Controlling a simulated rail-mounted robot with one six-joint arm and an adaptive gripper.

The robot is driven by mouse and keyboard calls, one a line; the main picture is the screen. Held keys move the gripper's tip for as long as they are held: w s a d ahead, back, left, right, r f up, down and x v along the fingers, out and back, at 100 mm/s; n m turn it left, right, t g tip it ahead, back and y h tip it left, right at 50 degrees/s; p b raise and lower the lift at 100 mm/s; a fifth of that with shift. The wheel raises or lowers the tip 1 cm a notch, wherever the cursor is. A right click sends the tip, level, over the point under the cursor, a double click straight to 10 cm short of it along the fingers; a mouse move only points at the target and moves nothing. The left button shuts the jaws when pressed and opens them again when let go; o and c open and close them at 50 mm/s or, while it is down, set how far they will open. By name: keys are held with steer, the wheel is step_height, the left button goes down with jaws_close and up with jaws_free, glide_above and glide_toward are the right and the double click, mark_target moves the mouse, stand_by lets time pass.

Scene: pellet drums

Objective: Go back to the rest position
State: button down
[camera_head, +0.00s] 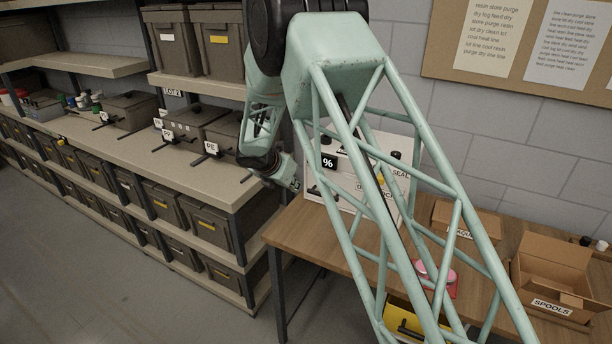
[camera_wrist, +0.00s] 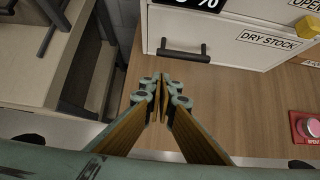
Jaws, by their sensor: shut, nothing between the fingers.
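My gripper (camera_wrist: 161,92) shows in the wrist view with its two fingers together, shut and empty. It hangs near the left edge of the wooden table, in front of the white cabinet (camera_wrist: 220,40) with a dark handle and a "DRY STOCK" label. In the head view my green lattice arm crosses the middle of the picture. My gripper (camera_head: 293,184) is at the far end of the arm, small, just left of the white cabinet (camera_head: 345,160). The arm hides part of the cabinet and table.
Shelves with dark lidded bins (camera_head: 205,217) run along the left. The wooden table (camera_head: 318,238) holds a "SPOOLS" box (camera_head: 555,270), another cardboard box (camera_head: 466,218) and a red-based pink button (camera_wrist: 308,128). A yellow bin (camera_head: 404,318) shows low behind the arm. Floor at lower left is clear.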

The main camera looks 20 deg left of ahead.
steer(key=s+d+r+m+g+b, duration=0.1)
steer(key=s+d+r+m+b, duration=0.2)
steer(key=d+r, duration=0.55)
steer(key=s+d+r+m+h, duration=0.1)
steer(key=s+d+r+m, duration=0.35)
steer(key=d, duration=0.65)
steer(key=s+d+r+m+g+b, duration=0.1)
steer(key=s+d+r+m+b, duration=0.15)
steer(key=d+r+m, duration=0.55)
steer(key=s+d+r+m+b, duration=0.2)
steer(key=s+d+r, duration=0.1)
steer(key=s+d, duration=0.75)
steer(key=s+d+r+m+g+b, duration=0.15)
steer(key=s+d+m, duration=0.3)
steer(key=s, duration=0.55)
steer(key=s+d+m+b, duration=0.25)
steer(key=s+d, duration=0.35)
steer(key=s, duration=0.4)
steer(key=s+f+m+y+b, duration=0.1)
steer(key=s+m, duration=0.3)
steer(key=s, duration=0.7)
steer(key=s+f+m+y+b, duration=0.1)
steer(key=s+f+m, duration=0.3)
steer(key=s, duration=0.7)
steer(key=shift+d+f+m+y+b, duration=0.35)
steer(key=shift+d+m+y+b, duration=0.05)
steer(key=shift+m+b, duration=0.05)
steer(key=shift+w, duration=0.15)
